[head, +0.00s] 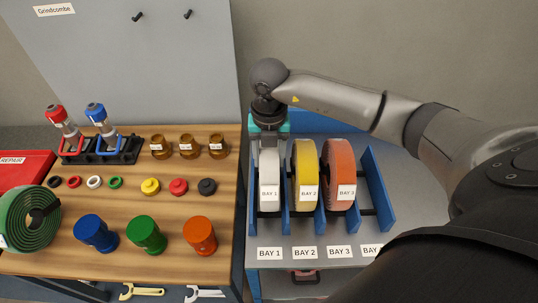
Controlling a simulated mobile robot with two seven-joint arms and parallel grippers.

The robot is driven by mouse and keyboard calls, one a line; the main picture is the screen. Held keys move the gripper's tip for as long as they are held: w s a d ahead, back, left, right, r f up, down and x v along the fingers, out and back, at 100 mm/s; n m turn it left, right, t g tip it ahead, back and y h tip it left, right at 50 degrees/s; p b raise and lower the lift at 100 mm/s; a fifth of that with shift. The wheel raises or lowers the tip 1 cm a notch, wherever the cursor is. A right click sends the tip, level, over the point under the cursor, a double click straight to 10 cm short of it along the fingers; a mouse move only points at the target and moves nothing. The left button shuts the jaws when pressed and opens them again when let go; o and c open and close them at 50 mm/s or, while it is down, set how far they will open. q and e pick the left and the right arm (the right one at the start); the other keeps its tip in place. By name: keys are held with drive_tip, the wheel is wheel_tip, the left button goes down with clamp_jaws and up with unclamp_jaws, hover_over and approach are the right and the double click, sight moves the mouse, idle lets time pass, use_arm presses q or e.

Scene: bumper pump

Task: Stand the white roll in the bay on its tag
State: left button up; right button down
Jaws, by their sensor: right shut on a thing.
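The white roll (269,168) stands upright on edge in the leftmost bay of the blue rack, between two blue dividers. A tag reading BAY 1 (269,192) shows on its front, matching the BAY 1 label (269,253) on the shelf in front. My right gripper (268,132) reaches down over the top of the white roll and is shut on it. The gripper hides the roll's upper back part. Whether the roll touches the bay floor cannot be told. My left gripper is not in view.
A yellow roll (304,165) and an orange roll (339,165) stand in the bays marked 2 and 3. The fourth bay (373,190) looks empty. A wooden bench (125,205) with bottles, cups and a green roll (35,220) stands left, across a narrow gap.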

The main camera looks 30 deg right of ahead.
drive_tip(key=shift+w, duration=0.1)
drive_tip(key=shift+c, duration=1.2)
unclamp_jaws()
drive_tip(key=shift+f, duration=0.1)
drive_tip(key=shift+r, duration=0.25)
wheel_tip(320, 180, up, 12)
drive_tip(key=shift+f+b, duration=0.1)
drive_tip(key=shift+b, duration=0.6)
